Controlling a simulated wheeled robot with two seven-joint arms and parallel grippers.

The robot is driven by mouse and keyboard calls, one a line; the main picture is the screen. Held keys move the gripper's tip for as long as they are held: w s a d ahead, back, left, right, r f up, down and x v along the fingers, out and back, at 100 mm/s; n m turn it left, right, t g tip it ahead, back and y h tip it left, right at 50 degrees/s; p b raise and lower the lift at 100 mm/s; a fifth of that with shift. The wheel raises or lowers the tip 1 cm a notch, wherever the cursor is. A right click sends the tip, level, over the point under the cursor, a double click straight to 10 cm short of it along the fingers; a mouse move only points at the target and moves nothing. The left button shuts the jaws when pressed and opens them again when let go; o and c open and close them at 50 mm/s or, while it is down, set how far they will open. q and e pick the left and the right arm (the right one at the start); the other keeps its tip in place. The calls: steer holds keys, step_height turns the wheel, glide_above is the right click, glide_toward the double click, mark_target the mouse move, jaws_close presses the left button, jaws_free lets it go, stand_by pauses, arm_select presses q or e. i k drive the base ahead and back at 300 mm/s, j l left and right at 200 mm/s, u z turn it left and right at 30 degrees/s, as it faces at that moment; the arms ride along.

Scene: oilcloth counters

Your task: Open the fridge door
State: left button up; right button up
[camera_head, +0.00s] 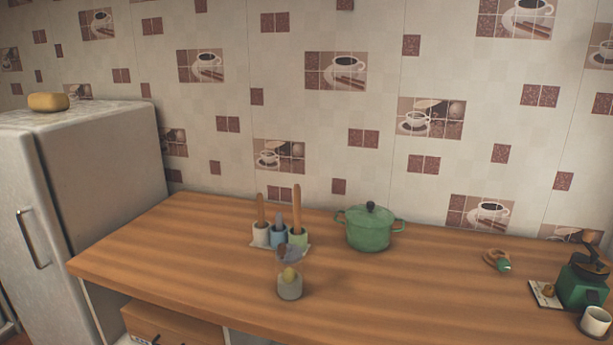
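A white fridge (105,165) stands at the left, against the tiled wall. Its door (25,230) faces the left front and looks shut. A dark metal bar handle (33,239) is mounted upright on the door, near the edge closer to the counter. The lower part of the door runs out of the picture. Neither of my grippers shows in the head view.
A wooden counter (190,260) runs right from the fridge. It holds utensil cups (279,236), a small grey pot (289,288), a green lidded pot (369,228), a green grinder (582,283) and a white cup (595,321). A yellow object (48,102) lies on the fridge.

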mark_target(50, 301)
steer(key=u, duration=1.55)
steer(key=i+j+z, duration=0.2)
steer(key=i, duration=0.4)
steer(key=i+j+z, duration=0.25)
steer(key=i, duration=0.4)
steer(key=i+j+z, duration=0.2)
steer(key=i+j, duration=0.15)
steer(key=i, duration=0.25)
steer(key=i+j+z, duration=0.25)
steer(key=i+j, duration=0.2)
steer(key=i, duration=0.1)
